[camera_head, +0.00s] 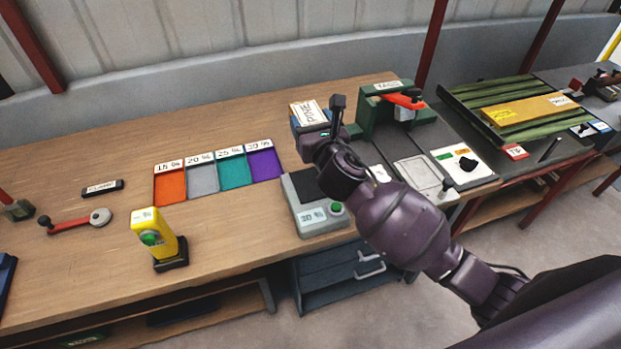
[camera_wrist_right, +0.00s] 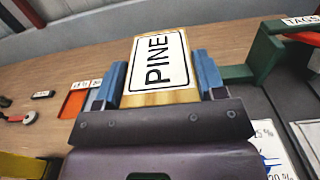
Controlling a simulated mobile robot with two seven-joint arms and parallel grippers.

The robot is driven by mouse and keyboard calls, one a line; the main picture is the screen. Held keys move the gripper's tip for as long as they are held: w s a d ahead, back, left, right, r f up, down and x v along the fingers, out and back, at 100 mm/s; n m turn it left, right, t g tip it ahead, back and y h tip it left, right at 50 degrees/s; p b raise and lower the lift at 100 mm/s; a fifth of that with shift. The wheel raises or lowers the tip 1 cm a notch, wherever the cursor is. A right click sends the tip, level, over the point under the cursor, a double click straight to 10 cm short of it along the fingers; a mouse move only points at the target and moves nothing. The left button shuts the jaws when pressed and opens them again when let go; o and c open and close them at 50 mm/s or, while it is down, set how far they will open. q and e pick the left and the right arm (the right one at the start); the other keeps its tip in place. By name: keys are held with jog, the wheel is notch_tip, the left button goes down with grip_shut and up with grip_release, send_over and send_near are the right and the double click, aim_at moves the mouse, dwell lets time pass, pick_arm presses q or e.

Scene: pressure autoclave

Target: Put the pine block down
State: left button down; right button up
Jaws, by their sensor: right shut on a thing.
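The pine block (camera_head: 307,112) is pale wood with a white label reading PINE. My right gripper (camera_head: 314,128) is shut on it, above the back part of the bench. In the right wrist view the block (camera_wrist_right: 158,68) sits between the two blue fingers (camera_wrist_right: 160,82), label facing the camera. The block's underside is hidden, so I cannot tell whether it touches anything. My left gripper is not in view.
A grey device (camera_head: 318,220) with a dark plate, a 20 % display and a green button stands below the gripper. Coloured trays marked with percentages, orange (camera_head: 170,186) to purple (camera_head: 264,160), lie to the left. A green TAGS stand (camera_head: 372,112) is close right.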

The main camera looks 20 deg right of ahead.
notch_tip(320, 180, down, 14)
jog(key=shift+f, duration=0.1)
jog(key=shift+f+b, duration=1.1)
jog(key=shift+f, duration=0.2)
jog(key=shift+f+b, duration=0.3)
jog(key=o, duration=1)
jog(key=shift+s, duration=0.1)
